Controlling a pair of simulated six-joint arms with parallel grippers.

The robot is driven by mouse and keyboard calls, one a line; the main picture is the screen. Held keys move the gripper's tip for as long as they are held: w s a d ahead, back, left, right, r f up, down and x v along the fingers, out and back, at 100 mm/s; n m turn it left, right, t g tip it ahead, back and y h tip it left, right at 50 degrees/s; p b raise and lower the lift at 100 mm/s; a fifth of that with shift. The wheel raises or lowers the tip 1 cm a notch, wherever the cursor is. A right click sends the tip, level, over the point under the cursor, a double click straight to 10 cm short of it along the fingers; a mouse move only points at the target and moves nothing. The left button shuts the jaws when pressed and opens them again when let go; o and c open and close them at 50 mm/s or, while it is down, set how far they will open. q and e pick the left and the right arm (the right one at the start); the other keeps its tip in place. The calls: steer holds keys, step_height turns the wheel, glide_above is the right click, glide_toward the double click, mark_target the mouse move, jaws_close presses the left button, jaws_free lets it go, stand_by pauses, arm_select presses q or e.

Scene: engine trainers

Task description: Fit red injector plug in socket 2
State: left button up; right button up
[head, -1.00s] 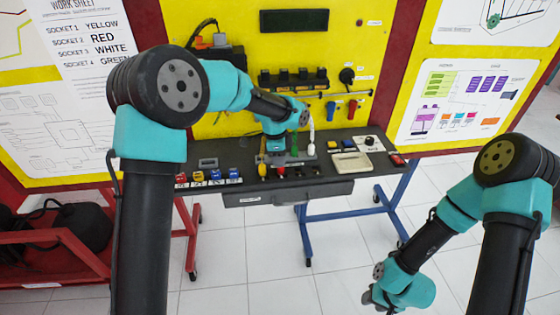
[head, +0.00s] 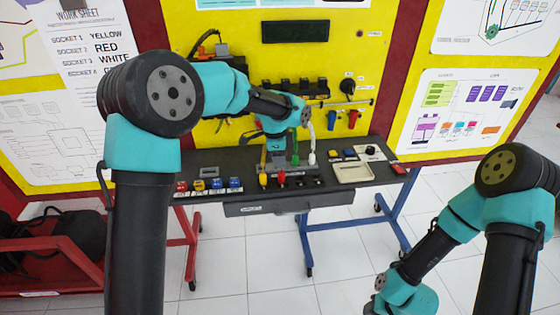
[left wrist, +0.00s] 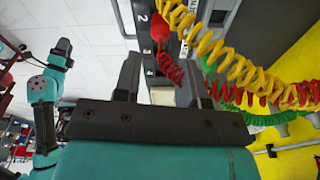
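The red injector plug (head: 281,177) stands upright at the front of the bench, right of the yellow plug (head: 263,180). In the left wrist view the red plug (left wrist: 160,30) is beside the printed number 2 and appears seated in that socket; its depth cannot be told. Its red coiled cable runs back between my fingers. My left gripper (left wrist: 160,85) is open, its two fingers apart with no plug between them. In the head view my left gripper (head: 280,156) is just behind and above the red plug, partly hidden by my arm. My right gripper (head: 376,302) hangs low, away from the bench, its fingers unclear.
The green plug (head: 294,158) and white plug (head: 312,158) stand farther back. Yellow coiled cable (left wrist: 215,50) and green cable (left wrist: 240,108) crowd the left gripper's side.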

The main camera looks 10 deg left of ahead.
arm_select(q)
steer(key=o, duration=0.6)
steer(key=shift+c, duration=0.2)
steer(key=shift+r, duration=0.1)
step_height(320, 180, up, 17)
steer(key=a, duration=0.2)
steer(key=shift+s, duration=0.15)
steer(key=shift+r, duration=0.1)
stand_by(0.5)
